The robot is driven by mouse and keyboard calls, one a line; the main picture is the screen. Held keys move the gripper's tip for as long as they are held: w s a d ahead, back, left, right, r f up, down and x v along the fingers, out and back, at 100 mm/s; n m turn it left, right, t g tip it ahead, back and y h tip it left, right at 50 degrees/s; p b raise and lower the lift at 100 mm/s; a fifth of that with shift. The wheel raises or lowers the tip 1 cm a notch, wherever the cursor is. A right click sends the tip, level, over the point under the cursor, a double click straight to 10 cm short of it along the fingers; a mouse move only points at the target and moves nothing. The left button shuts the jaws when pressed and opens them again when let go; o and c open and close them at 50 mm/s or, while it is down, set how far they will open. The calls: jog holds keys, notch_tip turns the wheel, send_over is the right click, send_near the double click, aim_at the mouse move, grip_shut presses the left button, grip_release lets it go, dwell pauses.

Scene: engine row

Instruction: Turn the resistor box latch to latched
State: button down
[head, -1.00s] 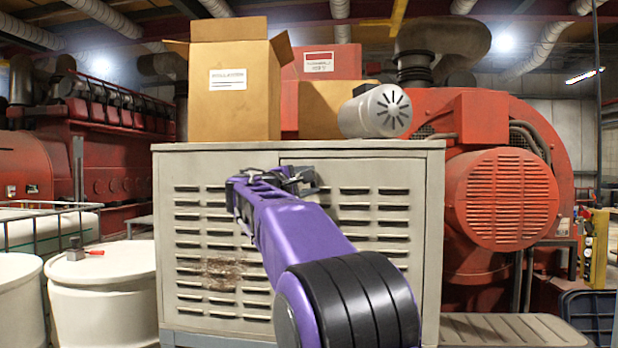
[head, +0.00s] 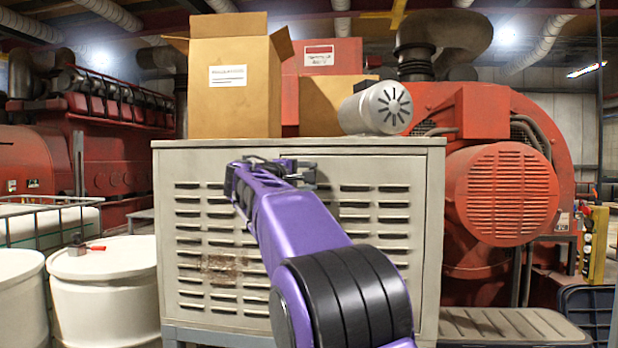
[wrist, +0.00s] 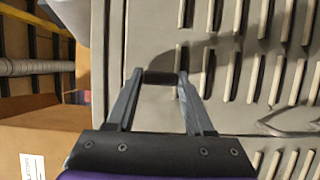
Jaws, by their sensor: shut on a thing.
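The resistor box (head: 430,200) is a grey louvred cabinet in the middle of the head view. Its latch is a small dark piece (wrist: 160,78) at the front panel in the wrist view. My gripper (head: 308,173) is at the upper middle of the cabinet front. In the wrist view my gripper (wrist: 160,82) has its two fingers on either side of the dark latch and is shut on it. The arm and fingers hide the latch in the head view, so its exact angle is hard to tell.
An open cardboard box (head: 232,105), a second carton (head: 335,100) and a silver cylindrical motor (head: 378,107) stand on the cabinet. White drums (head: 105,290) stand at left. A large red machine (head: 505,195) stands at right.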

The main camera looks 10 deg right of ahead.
jog(key=shift+c, duration=1.4)
grip_release()
jog(key=b+v, duration=0.2)
jog(key=v, duration=1.5)
jog(key=shift+s, duration=0.25)
jog(key=shift+a+r, duration=0.1)
